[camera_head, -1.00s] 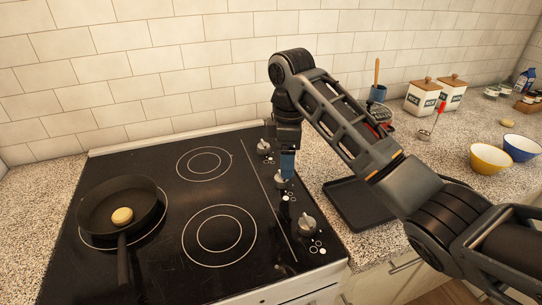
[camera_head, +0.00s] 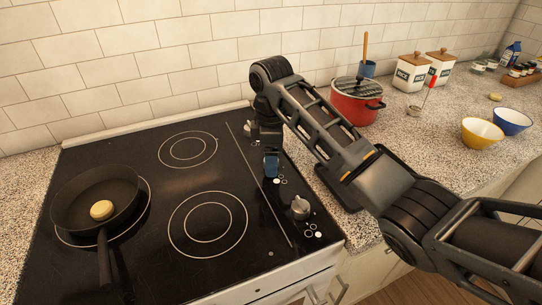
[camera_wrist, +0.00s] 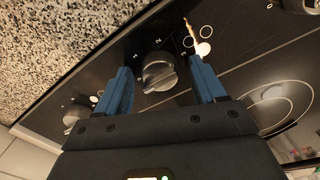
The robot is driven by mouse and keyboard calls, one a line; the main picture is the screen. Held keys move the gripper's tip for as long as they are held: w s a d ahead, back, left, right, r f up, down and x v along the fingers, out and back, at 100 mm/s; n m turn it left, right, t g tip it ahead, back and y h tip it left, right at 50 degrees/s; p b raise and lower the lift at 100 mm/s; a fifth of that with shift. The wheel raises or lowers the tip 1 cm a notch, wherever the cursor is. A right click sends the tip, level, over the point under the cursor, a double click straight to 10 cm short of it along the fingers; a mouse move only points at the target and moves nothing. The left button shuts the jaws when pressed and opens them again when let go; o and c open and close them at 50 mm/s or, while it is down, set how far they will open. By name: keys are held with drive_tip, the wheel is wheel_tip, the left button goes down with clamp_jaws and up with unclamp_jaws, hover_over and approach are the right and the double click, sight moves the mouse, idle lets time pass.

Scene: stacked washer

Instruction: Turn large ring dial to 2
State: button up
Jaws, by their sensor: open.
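In the wrist view a round dark dial (camera_wrist: 158,72) with a raised grip bar sits on the black stove panel, between the two blue fingers of my gripper (camera_wrist: 160,66). The fingers are open, with gaps to the dial on both sides. Small white numerals and ring marks show beside it. In the head view my gripper (camera_head: 271,166) points down over the middle of the control strip and hides most of the dial under it. A front dial (camera_head: 300,207) is in plain sight nearer the stove's front edge. I cannot read the dial's setting clearly.
A black pan (camera_head: 66,212) with a round yellowish item stands on the left burner. A red pot (camera_head: 352,108) and a dark tray (camera_head: 338,190) are right of the stove, partly behind my arm. Bowls (camera_head: 482,134) stand farther right.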

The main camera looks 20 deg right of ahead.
drive_tip(key=c, duration=1.1)
drive_tip(key=shift+o, duration=0.2)
